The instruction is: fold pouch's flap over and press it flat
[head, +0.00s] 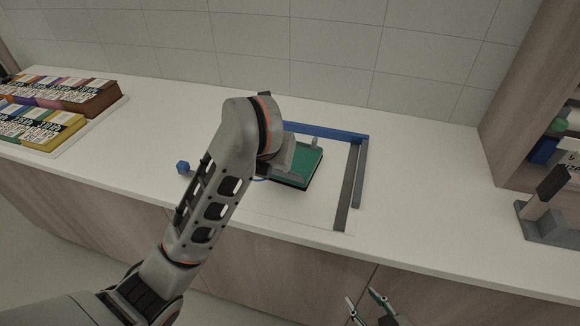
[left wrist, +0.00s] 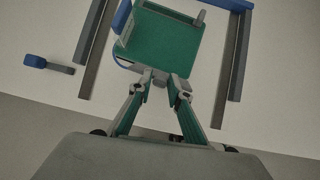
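The pouch is a flat green piece (head: 303,168) on the counter, partly hidden by my left arm in the head view. In the left wrist view the green pouch (left wrist: 160,40) fills the top middle, with a thin blue line at its left edge. My left gripper (left wrist: 161,82) is at the pouch's near edge. Its fingertips are close together, with a small grey part between them; whether they grip it is unclear. I cannot clearly tell the flap from the body. My right gripper (head: 367,302) is open and empty, in front of the counter.
Blue and grey bars (head: 350,190) border the pouch at the back and right. A small blue-ended piece (head: 182,167) lies to the left. A book tray (head: 122,103) is far left, and a grey stand (head: 548,228) is far right. Counter between bars and stand is clear.

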